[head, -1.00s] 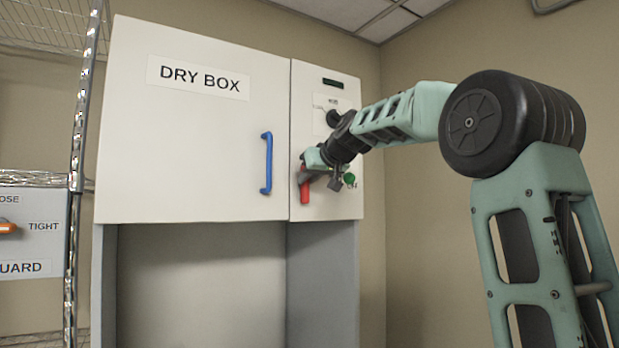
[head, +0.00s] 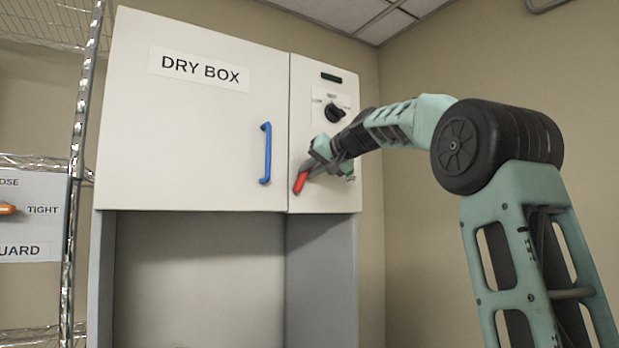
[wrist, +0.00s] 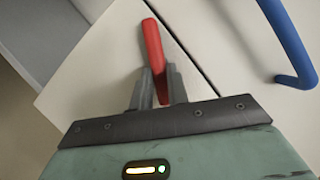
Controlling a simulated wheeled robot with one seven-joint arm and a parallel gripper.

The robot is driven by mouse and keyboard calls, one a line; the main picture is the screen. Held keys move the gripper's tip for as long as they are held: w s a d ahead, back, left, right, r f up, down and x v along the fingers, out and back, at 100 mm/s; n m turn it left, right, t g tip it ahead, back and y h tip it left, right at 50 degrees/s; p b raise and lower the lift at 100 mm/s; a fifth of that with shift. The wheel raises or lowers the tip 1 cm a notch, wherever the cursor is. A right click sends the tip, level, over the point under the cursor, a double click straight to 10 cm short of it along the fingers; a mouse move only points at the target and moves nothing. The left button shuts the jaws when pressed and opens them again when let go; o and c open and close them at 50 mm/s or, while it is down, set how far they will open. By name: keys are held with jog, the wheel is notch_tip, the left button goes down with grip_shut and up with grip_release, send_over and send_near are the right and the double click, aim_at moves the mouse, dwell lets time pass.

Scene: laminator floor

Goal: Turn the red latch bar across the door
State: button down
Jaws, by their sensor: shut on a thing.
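The red latch bar (head: 300,182) is on the panel right of the dry box door (head: 190,130). It is tilted, its free end pointing down and slightly left, near the seam between panel and door. My gripper (head: 311,167) is at its upper part, and its jaws are shut on the bar. In the wrist view, the red bar (wrist: 153,48) sticks out from between the two grey fingers (wrist: 158,88), its tip near the seam. The bar's pivot end is hidden by my gripper.
A blue door handle (head: 266,153) stands out left of the latch; it also shows in the wrist view (wrist: 288,40). A black knob (head: 335,112) is above my gripper. A green button (head: 350,170) is partly hidden by my arm. A wire shelf post (head: 78,180) stands at the left.

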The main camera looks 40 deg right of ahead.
jog(key=m+b, duration=0.1)
jog(key=m+t+y+b, duration=0.1)
jog(key=m+b, duration=0.1)
jog(key=d+f+m+y+b, duration=0.1)
jog(key=shift+f+m, duration=0.1)
jog(key=shift+m, duration=0.2)
jog(key=shift+f+m+t+y+b, duration=0.15)
jog(key=shift+m+t+y+b, duration=0.35)
jog(key=shift+m+b, duration=0.7)
jog(key=shift+f+m+t+y+b, duration=0.15)
jog(key=shift+m+t+y+b, duration=0.15)
jog(key=shift+m+t+b, duration=0.65)
jog(key=shift+m+g+b, duration=0.25)
jog(key=shift+m+b, duration=0.05)
jog(key=shift+m, duration=0.15)
jog(key=c, duration=1.4)
grip_release()
jog(key=shift+o, duration=0.2)
jog(key=shift+s+d, duration=0.1)
jog(key=shift+s, duration=0.05)
jog(key=b+v, duration=0.5)
jog(key=v, duration=1.2)
jog(key=shift+s, duration=0.15)
